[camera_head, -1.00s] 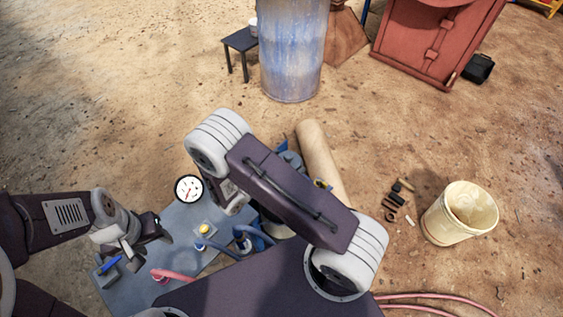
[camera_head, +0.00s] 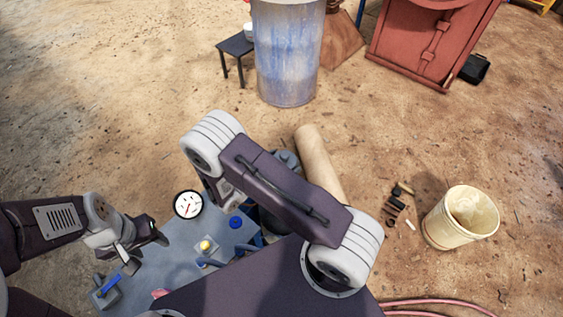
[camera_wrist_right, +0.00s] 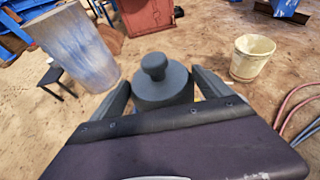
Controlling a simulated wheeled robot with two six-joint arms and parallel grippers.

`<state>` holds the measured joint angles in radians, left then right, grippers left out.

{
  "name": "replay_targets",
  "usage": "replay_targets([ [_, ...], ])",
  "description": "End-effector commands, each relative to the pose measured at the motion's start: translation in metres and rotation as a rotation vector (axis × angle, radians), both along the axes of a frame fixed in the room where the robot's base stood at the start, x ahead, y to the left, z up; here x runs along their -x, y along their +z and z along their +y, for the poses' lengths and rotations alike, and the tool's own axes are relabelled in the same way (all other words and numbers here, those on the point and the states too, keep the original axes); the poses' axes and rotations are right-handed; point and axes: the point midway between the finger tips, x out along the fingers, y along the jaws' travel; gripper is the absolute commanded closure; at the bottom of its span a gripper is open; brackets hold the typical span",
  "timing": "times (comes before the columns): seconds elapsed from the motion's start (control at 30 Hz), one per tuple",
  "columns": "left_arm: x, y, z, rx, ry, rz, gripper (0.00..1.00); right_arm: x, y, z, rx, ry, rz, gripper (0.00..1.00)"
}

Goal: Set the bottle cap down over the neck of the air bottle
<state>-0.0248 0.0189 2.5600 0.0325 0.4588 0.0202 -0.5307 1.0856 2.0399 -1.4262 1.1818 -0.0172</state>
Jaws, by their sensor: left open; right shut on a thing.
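My right gripper (camera_wrist_right: 163,88) is shut on a dark grey round piece with a knob on top, which looks like the bottle cap (camera_wrist_right: 160,78), in the right wrist view. The bottle's neck is not clearly visible in either view. My left gripper (camera_head: 148,252) is open and empty above the left side of the grey-blue table.
The table (camera_head: 180,262) carries a gauge (camera_head: 188,204), a yellow knob (camera_head: 205,245), a blue round piece (camera_head: 236,222) and a blue-handled item (camera_head: 109,285). A tan cylinder (camera_head: 320,165) lies behind my right arm.

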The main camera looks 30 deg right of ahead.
Motion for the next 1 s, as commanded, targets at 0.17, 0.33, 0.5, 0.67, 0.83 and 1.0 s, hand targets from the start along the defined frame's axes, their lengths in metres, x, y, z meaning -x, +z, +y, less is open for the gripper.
replay_targets([
  [0.17, 0.0, -0.017, 0.0, 0.0, 0.0, 0.0, 0.48, 0.0, -0.019, 0.0, 0.001, 0.0, 0.0, 0.69],
  [0.33, 0.0, -0.029, 0.0, 0.0, 0.0, 0.0, 0.48, 0.0, -0.034, 0.0, 0.001, 0.0, 0.0, 0.69],
  [0.5, 0.0, -0.041, 0.0, 0.0, 0.0, 0.0, 0.48, 0.0, -0.048, 0.0, 0.001, 0.0, 0.0, 0.69],
  [0.67, 0.0, -0.053, 0.0, 0.0, 0.0, 0.0, 0.48, 0.0, -0.062, 0.0, 0.0, 0.001, -0.002, 0.69],
  [0.83, 0.0, -0.065, 0.0, 0.0, 0.0, 0.0, 0.48, 0.0, -0.077, 0.0, 0.0, 0.001, -0.002, 0.69],
  [1.0, 0.0, -0.077, 0.0, 0.0, 0.0, 0.0, 0.48, 0.0, -0.091, 0.0, 0.001, 0.0, -0.001, 0.69],
])
